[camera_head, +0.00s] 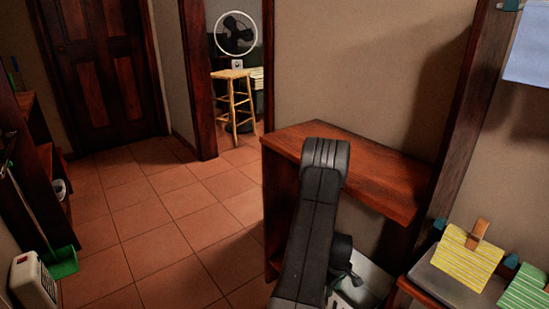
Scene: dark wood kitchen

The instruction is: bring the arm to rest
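My dark grey arm (308,225) rises from the bottom edge in the middle of the head view. Its rounded top joint (325,155) stands in front of the wooden shelf unit (385,178). A dark rounded part (345,262), likely of my arm, shows low beside the upright link. No gripper fingers can be made out, and whatever lies behind the arm is hidden.
Yellow striped cloth (468,257) and green striped cloth (527,290) are at the lower right. A white container (368,283) is low behind my arm. Left are a green dustpan (61,263) and white heater-like box (33,281). The tiled floor (165,215) is clear towards a stool (233,95).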

